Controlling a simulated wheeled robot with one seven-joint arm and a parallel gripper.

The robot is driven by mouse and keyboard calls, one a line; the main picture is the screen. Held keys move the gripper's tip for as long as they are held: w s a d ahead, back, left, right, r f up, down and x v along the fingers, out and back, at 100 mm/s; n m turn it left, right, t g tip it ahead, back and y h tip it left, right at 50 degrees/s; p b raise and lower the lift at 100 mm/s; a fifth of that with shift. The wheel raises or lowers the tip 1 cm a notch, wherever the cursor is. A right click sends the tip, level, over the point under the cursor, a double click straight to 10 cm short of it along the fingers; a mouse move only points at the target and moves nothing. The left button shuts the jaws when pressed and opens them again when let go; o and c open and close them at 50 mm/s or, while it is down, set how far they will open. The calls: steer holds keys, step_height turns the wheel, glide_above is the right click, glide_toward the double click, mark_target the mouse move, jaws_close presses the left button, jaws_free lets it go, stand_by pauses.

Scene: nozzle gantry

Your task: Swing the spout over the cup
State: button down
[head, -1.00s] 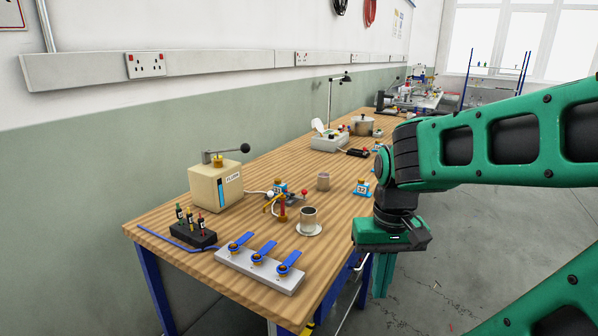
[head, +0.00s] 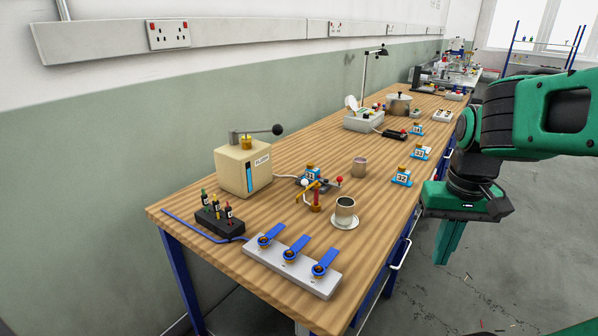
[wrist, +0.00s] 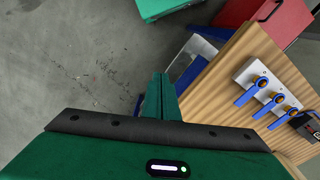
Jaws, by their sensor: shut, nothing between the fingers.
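The cup (head: 345,207) is a grey metal cup with dark contents, upright on a white saucer (head: 345,223). The spout's tip appears to lie to the left of the cup, not over it. My gripper (head: 449,245) points down beyond the bench's right edge, apart from both. Its green fingers are together and empty; they also show in the wrist view (wrist: 160,95). The spout and cup are not in the wrist view.
A strip of several blue levers (head: 290,265) lies at the bench's near end and shows in the wrist view (wrist: 265,90).

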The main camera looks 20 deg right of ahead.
steer(key=w+a+r+n+t, duration=0.15)
steer(key=w+r, duration=0.25)
steer(key=w, duration=0.5)
steer(key=w+a+r+n, duration=0.2)
steer(key=w+r, duration=0.1)
steer(key=w, duration=0.7)
steer(key=w+a+r+n+t, duration=0.1)
steer(key=w+a+r, duration=0.2)
steer(key=w+a, duration=0.3)
steer(key=w+a+r+n+t, duration=0.1)
steer(key=w+a+r, duration=0.2)
steer(key=w+a, duration=0.3)
steer(key=w, duration=0.4)
steer(key=shift+w+a+n, duration=0.3)
steer(key=shift+a+n, duration=0.05)
steer(key=shift+a, duration=0.05)
steer(key=shift+f, duration=0.1)
step_height(320, 180, down, 10)
steer(key=shift+s, duration=0.25)
